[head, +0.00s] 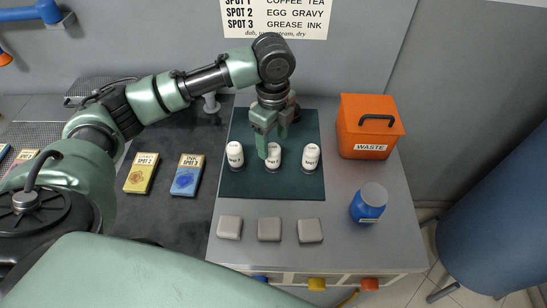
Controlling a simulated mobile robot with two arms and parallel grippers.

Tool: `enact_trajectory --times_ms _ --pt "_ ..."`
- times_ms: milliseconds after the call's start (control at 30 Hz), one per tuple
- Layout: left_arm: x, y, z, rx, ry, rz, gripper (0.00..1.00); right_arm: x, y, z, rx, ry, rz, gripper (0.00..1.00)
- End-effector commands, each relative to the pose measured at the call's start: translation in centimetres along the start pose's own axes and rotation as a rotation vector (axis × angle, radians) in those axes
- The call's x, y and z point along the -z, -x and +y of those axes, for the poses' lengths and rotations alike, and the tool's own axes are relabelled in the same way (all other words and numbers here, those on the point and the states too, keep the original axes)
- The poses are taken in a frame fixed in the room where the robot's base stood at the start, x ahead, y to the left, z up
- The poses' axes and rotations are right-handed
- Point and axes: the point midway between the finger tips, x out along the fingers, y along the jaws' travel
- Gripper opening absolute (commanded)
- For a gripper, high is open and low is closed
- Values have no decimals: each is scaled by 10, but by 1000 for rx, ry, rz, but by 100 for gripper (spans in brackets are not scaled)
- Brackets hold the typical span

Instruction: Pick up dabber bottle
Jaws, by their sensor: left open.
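Three white dabber bottles stand in a row on a dark green mat (290,187): a left one (235,157), a middle one (274,161) and a right one (311,158). Each has small dark lettering, too small to read surely. My left gripper (273,143) is open and points down at the middle bottle. One fingertip overlaps that bottle's upper left edge in the picture; the other finger is farther back. I cannot tell whether either touches it. My right gripper is not in view.
An orange waste box (369,130) and a blue jar with a grey lid (368,205) stand to the right. Three grey blocks (269,229) lie in front of the mat. Yellow (141,174) and blue (187,176) spot cards lie on the dark surface at left. Bare counter surrounds the blocks.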

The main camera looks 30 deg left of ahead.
Motion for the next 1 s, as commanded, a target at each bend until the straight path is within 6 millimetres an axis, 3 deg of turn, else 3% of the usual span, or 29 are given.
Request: enact_trajectory --times_ms 300,567,600,800,833,1000 --pt "-2 -42 2 -2 1 -1 63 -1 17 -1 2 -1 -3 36" --pt "-2 -48 1 1 -1 -1 63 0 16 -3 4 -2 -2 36" --pt "-2 -48 1 1 -1 -1 60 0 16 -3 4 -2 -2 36" --pt "-2 -48 1 1 0 -1 4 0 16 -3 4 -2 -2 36" --pt "-2 -48 1 1 0 -1 0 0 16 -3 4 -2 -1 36" --pt "-2 -48 1 2 0 -1 0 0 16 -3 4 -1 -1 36"
